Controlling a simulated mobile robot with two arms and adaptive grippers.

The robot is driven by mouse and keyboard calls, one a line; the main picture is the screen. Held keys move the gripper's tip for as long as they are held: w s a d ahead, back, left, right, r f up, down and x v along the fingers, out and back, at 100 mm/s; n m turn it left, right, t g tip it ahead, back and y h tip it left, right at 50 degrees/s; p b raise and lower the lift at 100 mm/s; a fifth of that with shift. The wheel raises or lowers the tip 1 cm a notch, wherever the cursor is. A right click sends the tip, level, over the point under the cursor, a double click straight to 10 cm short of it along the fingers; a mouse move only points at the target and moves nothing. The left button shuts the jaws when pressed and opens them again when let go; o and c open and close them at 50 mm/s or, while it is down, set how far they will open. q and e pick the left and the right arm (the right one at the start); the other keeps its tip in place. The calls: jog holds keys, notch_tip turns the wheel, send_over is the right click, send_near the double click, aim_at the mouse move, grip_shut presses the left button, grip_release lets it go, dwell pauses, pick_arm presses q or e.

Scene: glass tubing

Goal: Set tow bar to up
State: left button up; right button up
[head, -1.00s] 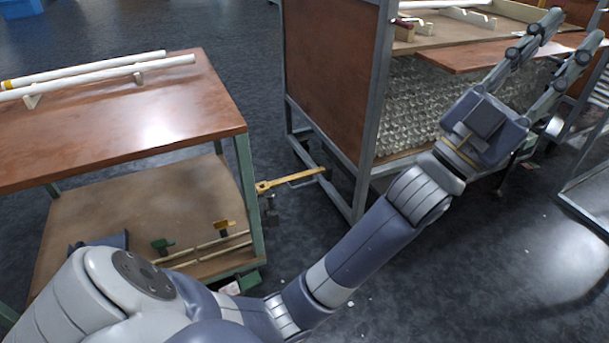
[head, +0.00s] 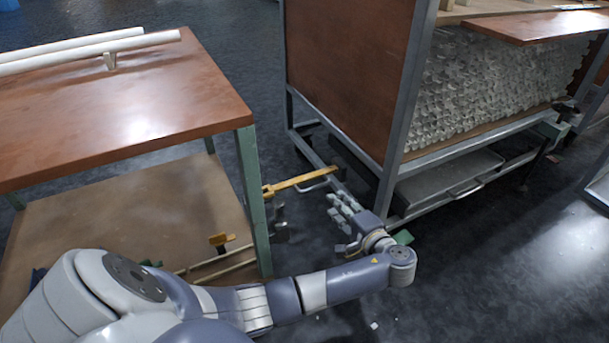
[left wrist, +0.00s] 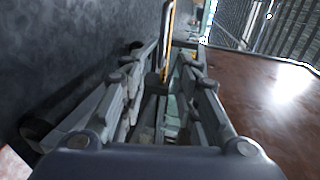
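The tow bar (head: 300,182) is a yellow bar that reaches out low, roughly level, between the workbench on the left and the wheeled rack on the right. It also shows in the left wrist view as a yellow strip (left wrist: 168,38) beyond my fingers. My left gripper (head: 336,204) is low, just right of and a little below the bar's right part. In the left wrist view its fingers (left wrist: 160,62) are spread apart, with the bar seen ahead between them. I see no contact. My right gripper is in neither view.
The workbench (head: 215,115), with white tubes (head: 90,52) on top, has a green leg (head: 252,190) close to the bar. The rack's metal frame (head: 410,100) and brown side panel (head: 345,75) stand behind my gripper. Dark floor lies open at front right.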

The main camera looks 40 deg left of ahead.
aim_at(316, 188)
pick_arm(q)
jog(key=shift+y, duration=0.3)
jog(key=b+x, duration=0.2)
jog(key=x, duration=0.2)
jog(key=s+b+x, duration=0.1)
jog(key=b+x, duration=0.1)
jog(key=x, duration=0.1)
jog(key=b+x, duration=0.2)
jog(key=x, duration=0.2)
jog(key=shift+s+a+f+b, duration=0.15)
jog(key=shift+a+b, duration=0.2)
jog(key=shift+a, duration=0.2)
grip_shut()
